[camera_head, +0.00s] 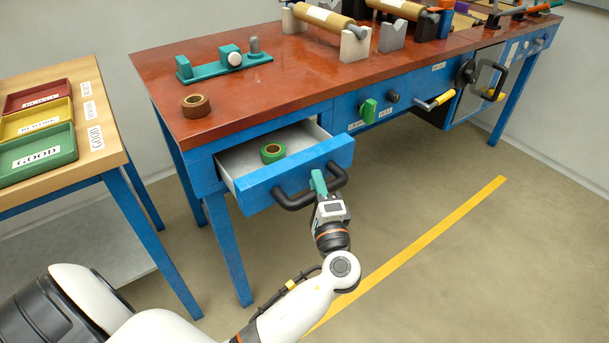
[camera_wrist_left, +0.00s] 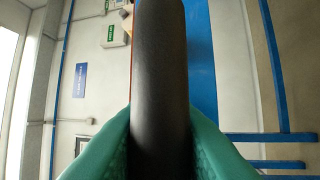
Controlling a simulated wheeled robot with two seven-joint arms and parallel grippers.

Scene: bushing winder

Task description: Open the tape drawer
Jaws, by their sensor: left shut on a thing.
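The blue tape drawer (camera_head: 295,180) is pulled out from the left part of the workbench, and its inside shows. A green tape roll (camera_head: 272,153) lies in it. A black bar handle (camera_head: 293,200) runs across the drawer front. My left gripper (camera_head: 319,183) is at the right part of this handle, shut on it. In the left wrist view the black handle (camera_wrist_left: 160,80) stands between the green fingers (camera_wrist_left: 160,150). My right gripper does not show.
A brown tape roll (camera_head: 196,106) and a green fixture (camera_head: 222,66) are on the red-brown workbench top (camera_head: 290,85). A side table with red, yellow and green trays (camera_head: 38,153) stands at left. The floor in front of the drawer is open, with a yellow line (camera_head: 420,245).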

